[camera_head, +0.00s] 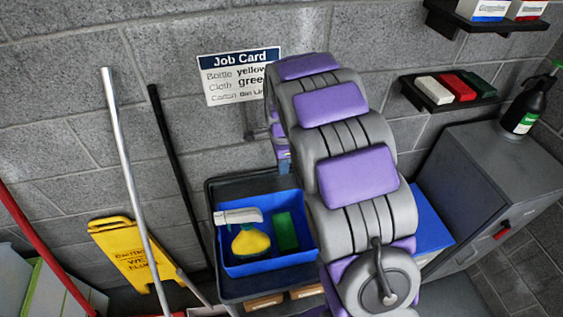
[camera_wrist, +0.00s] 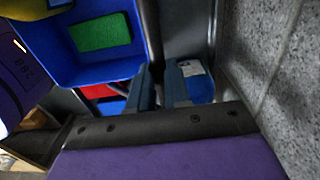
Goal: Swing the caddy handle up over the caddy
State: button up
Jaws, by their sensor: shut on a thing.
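The blue caddy (camera_head: 268,268) sits on a dark cart left of my arm in the head view. It holds a yellow spray bottle (camera_head: 250,242) with a white top and a green cloth (camera_head: 286,232). In the wrist view the caddy (camera_wrist: 105,72) is at upper left, with the green cloth (camera_wrist: 100,32) inside. My gripper (camera_wrist: 160,86) is at the caddy's side near the wall, its two blue-grey fingers shut on what seems to be the caddy handle. The gripped part is mostly hidden by the fingers. My arm covers the caddy's right side in the head view.
The grey block wall with a job card (camera_head: 237,77) is close behind. A yellow wet-floor sign (camera_head: 128,255) and several poles stand left.

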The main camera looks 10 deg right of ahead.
jog(key=s+r+p, duration=0.2)
jog(key=s+r, duration=0.2)
jog(key=s, duration=0.2)
jog(key=shift+s+r, duration=0.3)
jog(key=shift+s, duration=0.05)
dwell(1.0)
jog(key=shift+s, duration=0.15)
jog(key=s+p, duration=0.1)
jog(key=s, duration=0.5)
jog(key=shift+r, duration=0.45)
dwell(0.4)
jog(key=shift+s, duration=0.1)
jog(key=o, duration=0.6)
jog(key=shift+r, duration=0.1)
